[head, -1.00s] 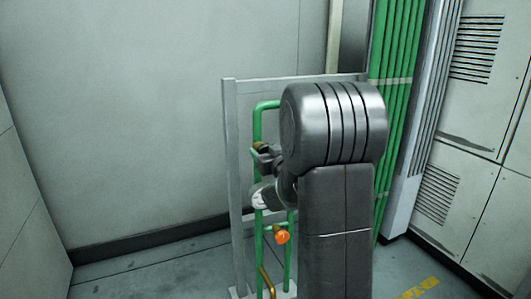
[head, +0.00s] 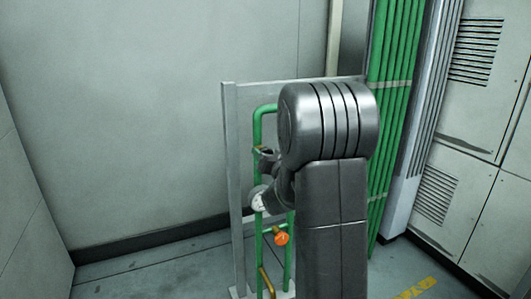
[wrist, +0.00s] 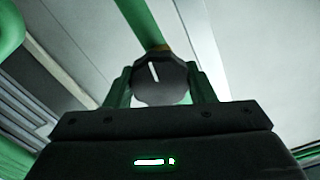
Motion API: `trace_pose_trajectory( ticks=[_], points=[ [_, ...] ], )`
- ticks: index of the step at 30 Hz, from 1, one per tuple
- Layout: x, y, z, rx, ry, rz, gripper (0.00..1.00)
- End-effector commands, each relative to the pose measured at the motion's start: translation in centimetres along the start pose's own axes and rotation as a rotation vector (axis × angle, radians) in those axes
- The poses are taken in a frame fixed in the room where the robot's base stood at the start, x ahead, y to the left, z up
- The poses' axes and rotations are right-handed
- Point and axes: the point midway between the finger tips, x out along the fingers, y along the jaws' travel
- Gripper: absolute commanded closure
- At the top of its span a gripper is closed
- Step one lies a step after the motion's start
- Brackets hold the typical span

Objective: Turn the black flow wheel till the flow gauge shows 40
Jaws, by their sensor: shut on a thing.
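The black flow wheel (wrist: 160,92) shows in the wrist view, with a white mark on its face that points up and slightly left. My gripper (wrist: 158,74) has one finger on each side of the wheel and is shut on it. In the head view my arm hides the wheel, and my gripper is only a small dark shape by the green pipe. A small round white face (head: 259,202), which looks like the flow gauge, is partly visible lower on the pipe. Its reading is too small to tell.
A grey frame (head: 229,180) carries the green pipework (head: 258,125). An orange knob (head: 282,239) sits low on the pipe beside my arm. Green vertical pipes (head: 393,80) and grey cabinets (head: 480,120) stand to the right. The floor at left is clear.

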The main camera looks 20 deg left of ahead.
Motion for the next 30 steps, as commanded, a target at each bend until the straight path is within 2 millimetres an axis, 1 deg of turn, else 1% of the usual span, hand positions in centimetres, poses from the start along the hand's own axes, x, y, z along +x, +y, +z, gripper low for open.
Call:
trace_pose_trajectory(
  ticks=[18, 24, 30],
  points=[
    [-0.01, 0.14, -0.08, 0.573, -0.001, 0.002, 0.73],
    [-0.01, 0.19, -0.02, 0.717, 0.000, 0.001, 0.73],
    [-0.02, 0.23, 0.04, 0.816, 0.000, 0.001, 0.73]
  ],
)
